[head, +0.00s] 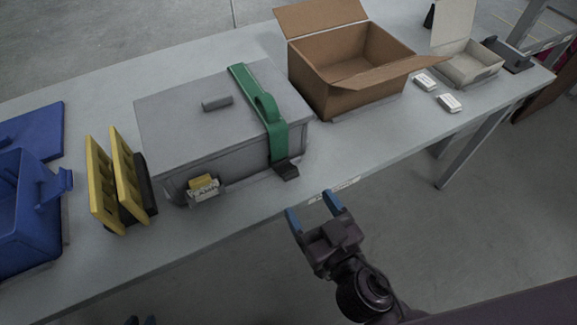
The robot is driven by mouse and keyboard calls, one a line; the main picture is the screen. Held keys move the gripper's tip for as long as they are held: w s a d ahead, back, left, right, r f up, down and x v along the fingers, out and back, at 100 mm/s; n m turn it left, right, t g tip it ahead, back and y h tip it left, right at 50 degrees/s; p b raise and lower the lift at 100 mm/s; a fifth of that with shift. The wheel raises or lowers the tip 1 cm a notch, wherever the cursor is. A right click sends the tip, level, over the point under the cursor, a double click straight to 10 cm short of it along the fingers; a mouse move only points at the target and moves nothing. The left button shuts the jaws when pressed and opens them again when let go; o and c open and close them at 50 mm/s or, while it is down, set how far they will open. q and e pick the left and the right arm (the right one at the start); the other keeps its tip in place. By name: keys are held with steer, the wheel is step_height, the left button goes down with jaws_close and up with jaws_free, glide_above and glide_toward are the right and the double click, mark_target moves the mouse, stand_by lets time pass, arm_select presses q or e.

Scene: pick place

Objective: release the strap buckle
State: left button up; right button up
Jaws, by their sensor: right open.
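A green strap (258,97) runs over the lid and down the front of a grey box (170,130) on the table. A small black buckle (286,171) sits at the strap's lower end, by the front foot of the box. My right gripper (312,212) has blue fingertips spread apart and is empty. In the picture it is below and right of the buckle, apart from it, near the table's front edge. Only the dark tips of my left gripper (141,320) show at the bottom edge, and their opening is unclear.
A yellow-and-white latch (203,187) is on the box front. Yellow slotted panels (103,185) and a blue bin (30,215) stand left. An open cardboard box (335,85), two small white packs (449,102) and a beige open box (470,68) are right.

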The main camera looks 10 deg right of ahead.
mark_target(286, 169)
steer(key=p+x, duration=0.1)
steer(key=x, duration=0.8)
steer(key=shift+w, duration=0.2)
steer(key=shift+w+a, duration=0.15)
steer(key=shift+w, duration=0.1)
steer(key=shift+c, duration=0.2)
